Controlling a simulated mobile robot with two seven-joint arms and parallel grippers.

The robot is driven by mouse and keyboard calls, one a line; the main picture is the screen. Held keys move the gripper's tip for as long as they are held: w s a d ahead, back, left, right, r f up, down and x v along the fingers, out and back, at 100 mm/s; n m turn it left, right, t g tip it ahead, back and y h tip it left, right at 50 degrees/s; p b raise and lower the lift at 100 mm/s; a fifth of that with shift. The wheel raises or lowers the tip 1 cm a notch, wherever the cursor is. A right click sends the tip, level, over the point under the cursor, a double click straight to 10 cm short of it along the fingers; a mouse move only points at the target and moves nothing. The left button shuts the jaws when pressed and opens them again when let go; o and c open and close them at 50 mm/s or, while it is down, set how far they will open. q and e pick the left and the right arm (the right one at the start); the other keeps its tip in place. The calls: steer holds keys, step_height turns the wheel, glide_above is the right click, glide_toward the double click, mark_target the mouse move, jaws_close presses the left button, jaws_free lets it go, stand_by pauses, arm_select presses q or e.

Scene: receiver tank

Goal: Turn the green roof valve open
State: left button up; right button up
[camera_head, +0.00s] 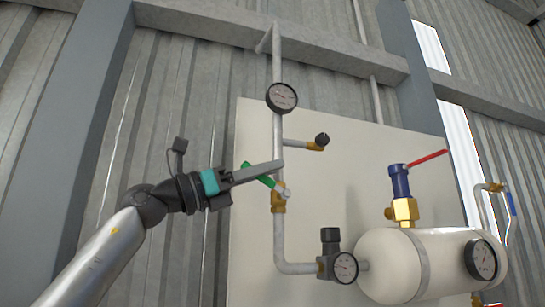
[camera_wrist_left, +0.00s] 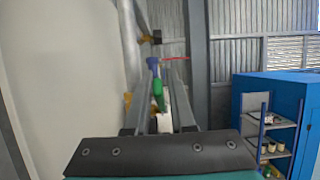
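The green valve handle (camera_head: 249,169) sits on a brass valve body (camera_head: 278,203) on the vertical grey pipe. The handle slants from upper left down to the valve. My left gripper (camera_head: 279,166) reaches in from the left, and its fingers cross in front of part of the handle. In the left wrist view the green handle (camera_wrist_left: 158,88) shows between the two fingers of my left gripper (camera_wrist_left: 161,76). The fingers stand apart with a gap beside the handle, so the gripper is open. Whether a finger touches the handle cannot be told. My right gripper is not in view.
A round gauge (camera_head: 282,97) and a side branch with a black knob (camera_head: 322,139) are above the valve. A regulator gauge (camera_head: 345,267) and the cream tank (camera_head: 393,266) are below right. A red lever (camera_head: 427,158) tops a blue valve. A blue cabinet (camera_wrist_left: 262,90) stands right.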

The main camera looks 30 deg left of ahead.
arm_select(q)
steer(key=shift+w+d+r, duration=0.25)
steer(key=shift+w+d, duration=0.1)
steer(key=shift+w, duration=0.1)
jaws_close()
stand_by(1.2)
